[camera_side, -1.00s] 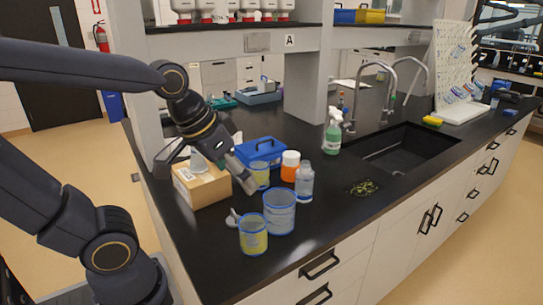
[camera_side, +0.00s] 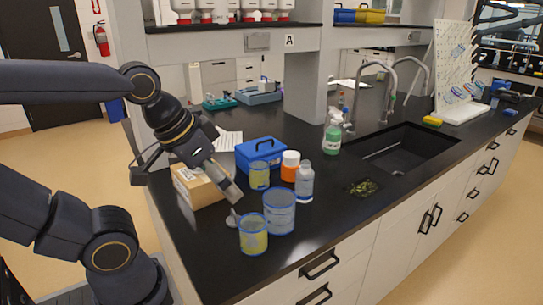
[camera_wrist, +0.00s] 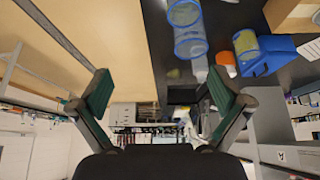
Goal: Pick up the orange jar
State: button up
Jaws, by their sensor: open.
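The orange jar (camera_side: 289,173) with a white cap stands upright on the black bench, behind and left of a clear bottle (camera_side: 304,184). It also shows in the wrist view (camera_wrist: 228,59), right of centre near the top, not between my fingers. My gripper (camera_side: 229,191) hangs left of the jar, above the bench near the cardboard box, apart from the jar. In the wrist view my gripper (camera_wrist: 160,92) has its two fingers wide apart with nothing between them.
A small yellow beaker (camera_side: 259,177) stands between my gripper and the jar. A larger beaker (camera_side: 279,213) and another yellow one (camera_side: 253,236) stand nearer the front edge. A blue case (camera_side: 261,151) is behind; a cardboard box (camera_side: 205,190) is left. The sink (camera_side: 405,150) is right.

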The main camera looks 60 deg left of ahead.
jog(key=shift+c, duration=0.7)
jog(key=w+r+t, duration=0.1)
jog(key=w+r, duration=0.3)
jog(key=r, duration=0.3)
jog(key=w+a+r, duration=0.2)
jog(key=w+r, duration=0.1)
jog(key=w, duration=0.4)
jog(key=w+a+r, duration=0.3)
jog(key=w, duration=0.3)
jog(key=n+g+y, duration=0.1)
jog(key=n+g, duration=0.1)
jog(key=n, duration=0.1)
send_over(291, 155)
jog(key=s, duration=0.1)
notch_tip(291, 155, down, 25)
jog(key=shift+s+d+f, duration=0.1)
jog(key=shift+s, duration=0.05)
jog(key=x, duration=0.5)
jog(key=shift+s+f, duration=0.15)
jog(key=shift+f, duration=0.35)
